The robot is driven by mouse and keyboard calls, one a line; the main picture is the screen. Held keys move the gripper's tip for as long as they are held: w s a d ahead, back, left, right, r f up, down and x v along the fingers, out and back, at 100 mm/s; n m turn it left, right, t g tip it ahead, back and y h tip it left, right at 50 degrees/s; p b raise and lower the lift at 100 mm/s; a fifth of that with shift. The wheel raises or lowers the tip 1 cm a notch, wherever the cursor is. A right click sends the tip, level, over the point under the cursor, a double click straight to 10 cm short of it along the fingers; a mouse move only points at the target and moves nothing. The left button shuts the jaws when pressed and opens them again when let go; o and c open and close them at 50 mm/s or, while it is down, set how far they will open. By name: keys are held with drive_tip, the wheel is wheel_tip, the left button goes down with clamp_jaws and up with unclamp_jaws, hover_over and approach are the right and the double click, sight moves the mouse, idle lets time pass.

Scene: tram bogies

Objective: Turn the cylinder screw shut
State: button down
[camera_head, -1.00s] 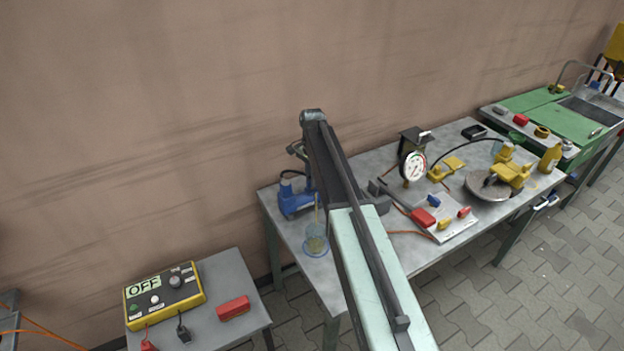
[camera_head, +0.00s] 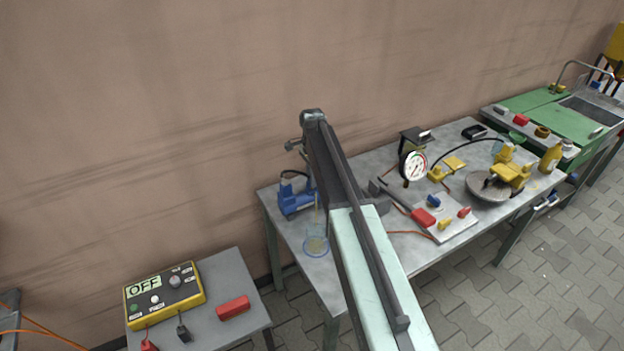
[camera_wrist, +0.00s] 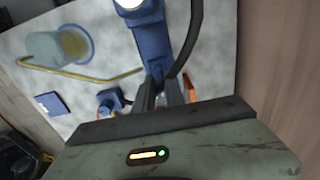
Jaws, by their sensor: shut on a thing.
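The blue device (camera_wrist: 172,28) stands on the grey bench, with a pale round end at the top of the wrist view and a black hose beside it. It also shows at the bench's left end in the head view (camera_head: 290,201). My gripper (camera_wrist: 161,84) is at its near lower end. The dark fingers are shut on a small part there, most likely the cylinder screw, which they largely hide. How far it is turned cannot be seen. In the head view my arm hides the fingers.
A clear beaker (camera_head: 316,245) with a yellow rod stands close by; it shows in the wrist view (camera_wrist: 75,45). A dial gauge (camera_head: 413,166) and several coloured parts lie to the right. A yellow box reading OFF (camera_head: 165,294) sits on the left table.

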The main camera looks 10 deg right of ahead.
drive_tip(key=c, duration=1.4)
unclamp_jaws()
drive_tip(key=shift+r, duration=0.1)
wheel_tip(320, 180, up, 8)
drive_tip(key=p, duration=0.8)
drive_tip(key=shift+f, duration=0.2)
drive_tip(key=shift+a, duration=0.1)
